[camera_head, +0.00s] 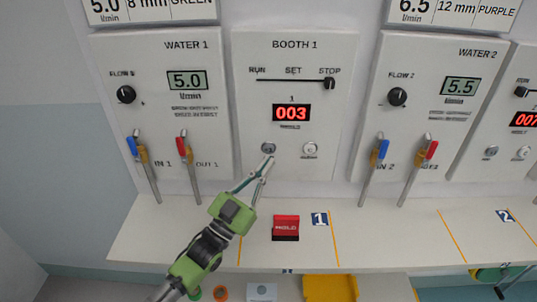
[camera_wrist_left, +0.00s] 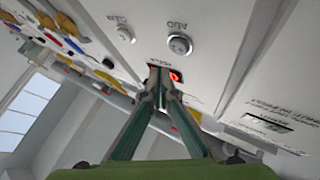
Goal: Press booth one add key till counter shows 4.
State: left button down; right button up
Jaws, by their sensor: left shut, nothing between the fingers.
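The Booth 1 panel (camera_head: 290,180) has a red counter (camera_head: 291,113) reading 003. Below it are two round keys. The left one, the add key (camera_head: 268,147), is grey in the head view; it shows with an upside-down ADD label in the left wrist view (camera_wrist_left: 180,44). The right key (camera_head: 310,148) is paler, and it also shows in the left wrist view (camera_wrist_left: 124,34). My left gripper (camera_head: 266,163) is shut and empty, its fingertips just below the add key in the head view. I cannot tell whether they touch the panel. My right gripper is not in view.
The Water 1 panel (camera_head: 165,90) and Water 2 panel (camera_head: 425,120) flank the booth, with blue and red valve levers sticking out. A red and black block (camera_head: 286,226) lies on the white counter ledge (camera_head: 380,240). A yellow bin (camera_head: 330,288) is below.

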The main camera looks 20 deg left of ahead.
aim_at(269, 149)
pick_arm(q)
jog(key=shift+w+a+b, duration=0.2)
jog(key=shift+w, duration=0.35)
jog(key=shift+w+a+b, duration=0.15)
jog(key=shift+w, duration=0.4)
jog(key=shift+w, duration=0.15)
dwell(0.6)
jog(key=shift+w+a, duration=0.1)
jog(key=shift+w, duration=0.15)
jog(key=shift+w+a+b, duration=0.1)
jog(key=shift+w+b, duration=0.3)
jog(key=shift+b, duration=0.05)
dwell(0.5)
jog(key=shift+s+r, duration=0.1)
jog(key=shift+s+d+p, duration=0.2)
jog(key=shift+s+p, duration=0.25)
jog(key=shift+s, duration=0.3)
